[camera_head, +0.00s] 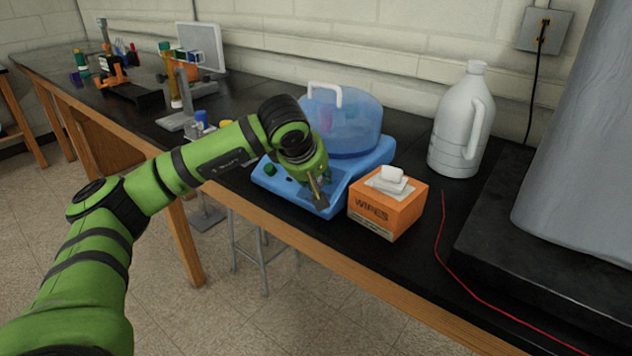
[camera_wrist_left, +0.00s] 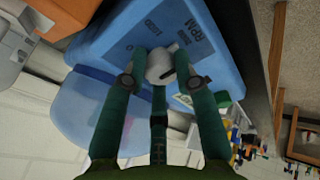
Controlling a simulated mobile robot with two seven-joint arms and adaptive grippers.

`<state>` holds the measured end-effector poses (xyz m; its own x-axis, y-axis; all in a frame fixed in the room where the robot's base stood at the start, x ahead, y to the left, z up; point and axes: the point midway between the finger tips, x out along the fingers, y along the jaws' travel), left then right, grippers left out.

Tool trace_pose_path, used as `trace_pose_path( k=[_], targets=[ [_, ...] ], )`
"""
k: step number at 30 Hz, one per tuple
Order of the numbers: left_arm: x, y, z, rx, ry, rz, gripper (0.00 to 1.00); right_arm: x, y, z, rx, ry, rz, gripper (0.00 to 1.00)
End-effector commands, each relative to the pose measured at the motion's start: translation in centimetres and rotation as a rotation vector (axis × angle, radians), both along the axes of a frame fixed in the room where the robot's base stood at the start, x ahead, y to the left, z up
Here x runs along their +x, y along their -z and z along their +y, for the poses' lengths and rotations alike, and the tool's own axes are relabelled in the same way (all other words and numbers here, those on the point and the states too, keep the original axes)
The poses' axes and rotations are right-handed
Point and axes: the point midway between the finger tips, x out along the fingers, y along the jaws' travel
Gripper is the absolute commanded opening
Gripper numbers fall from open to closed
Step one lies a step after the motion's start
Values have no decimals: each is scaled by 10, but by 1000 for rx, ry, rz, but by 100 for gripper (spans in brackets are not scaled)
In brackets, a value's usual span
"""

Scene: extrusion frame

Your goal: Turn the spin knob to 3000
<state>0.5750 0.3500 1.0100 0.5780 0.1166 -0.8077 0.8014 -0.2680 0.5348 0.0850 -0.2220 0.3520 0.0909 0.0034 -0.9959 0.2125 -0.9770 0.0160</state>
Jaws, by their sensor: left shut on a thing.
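The blue machine (camera_head: 372,163) with a clear blue dome (camera_head: 345,125) and white handle stands on the black bench. My left gripper (camera_head: 318,194) is over its front panel and hides much of it. In the left wrist view, the left gripper (camera_wrist_left: 161,58) is shut on a pale grey knob (camera_wrist_left: 160,68), with fingers on both sides of it. The panel (camera_wrist_left: 120,45) beside the knob carries the letters RPM. My right gripper is not in view.
An orange wipes box (camera_head: 388,208) stands close to the machine's right side. A white jug (camera_head: 461,120) is behind it. A red wire (camera_head: 442,235) runs along the bench at the right. A green button (camera_head: 270,170) is on the machine's front left.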

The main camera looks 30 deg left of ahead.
Motion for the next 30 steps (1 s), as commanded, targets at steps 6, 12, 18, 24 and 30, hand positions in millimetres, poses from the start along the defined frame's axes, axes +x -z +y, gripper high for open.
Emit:
trace_pose_path(
  k=[6,12,18,24,30],
  targets=[
    [-2,5,-1,111,177,-3,0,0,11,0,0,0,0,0],
    [-3,6,-1,212,337,-8,0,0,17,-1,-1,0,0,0],
    [-4,6,0,316,496,-16,0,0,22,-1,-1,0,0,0],
    [-4,7,1,411,650,-21,0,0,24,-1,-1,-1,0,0],
    [-5,8,1,493,776,-26,0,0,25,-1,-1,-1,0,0]
  ],
)
